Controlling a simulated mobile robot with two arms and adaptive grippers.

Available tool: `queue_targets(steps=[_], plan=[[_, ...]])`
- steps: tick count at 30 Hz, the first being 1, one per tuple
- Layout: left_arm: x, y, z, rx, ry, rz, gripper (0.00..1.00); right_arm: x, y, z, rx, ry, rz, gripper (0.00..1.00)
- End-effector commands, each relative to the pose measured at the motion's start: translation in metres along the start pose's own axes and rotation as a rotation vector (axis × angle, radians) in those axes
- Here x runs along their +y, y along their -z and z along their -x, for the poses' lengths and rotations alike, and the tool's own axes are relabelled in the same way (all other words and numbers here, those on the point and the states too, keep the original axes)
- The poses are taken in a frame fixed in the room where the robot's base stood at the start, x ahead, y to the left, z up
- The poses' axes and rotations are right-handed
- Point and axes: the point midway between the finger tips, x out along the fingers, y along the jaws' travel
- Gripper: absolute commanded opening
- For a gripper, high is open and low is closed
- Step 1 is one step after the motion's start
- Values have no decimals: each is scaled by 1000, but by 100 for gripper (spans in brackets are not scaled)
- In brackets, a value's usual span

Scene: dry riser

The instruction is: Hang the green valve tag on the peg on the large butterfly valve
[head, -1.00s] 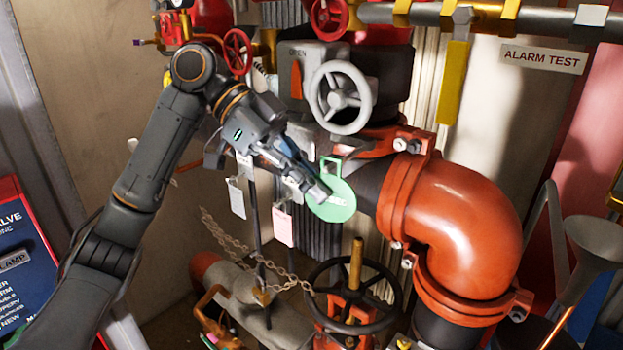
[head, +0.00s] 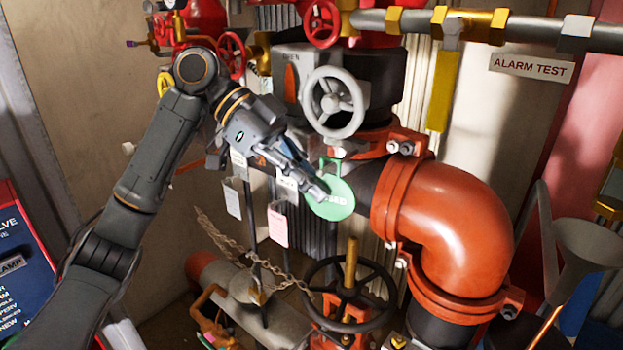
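The green valve tag (head: 336,203) is round, with a square loop on top and white lettering partly covered by my fingers. My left gripper (head: 318,190) is shut on its left side and holds it in front of the pipe, below the grey handwheel. The large butterfly valve (head: 292,62) has a grey gearbox, an orange indicator and the grey handwheel (head: 346,129). The tag's loop is just under this wheel. I cannot make out the peg; it may be hidden behind the wheel or the tag. My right gripper is not in view.
A large red pipe elbow (head: 462,225) stands close on the right. A black handwheel (head: 384,312) with a brass stem is below. A chain (head: 225,240), a white tag (head: 232,199) and a pink tag (head: 278,227) hang below my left gripper.

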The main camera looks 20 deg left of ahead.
Motion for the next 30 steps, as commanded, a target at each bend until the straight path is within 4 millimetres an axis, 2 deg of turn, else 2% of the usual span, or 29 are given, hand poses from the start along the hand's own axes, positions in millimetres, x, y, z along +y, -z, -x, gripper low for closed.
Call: queue_targets(steps=[27,30], plan=[[-9,-1,-3,0,0,0,0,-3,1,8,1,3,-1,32],[-8,-1,-3,0,0,0,19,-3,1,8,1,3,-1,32]])
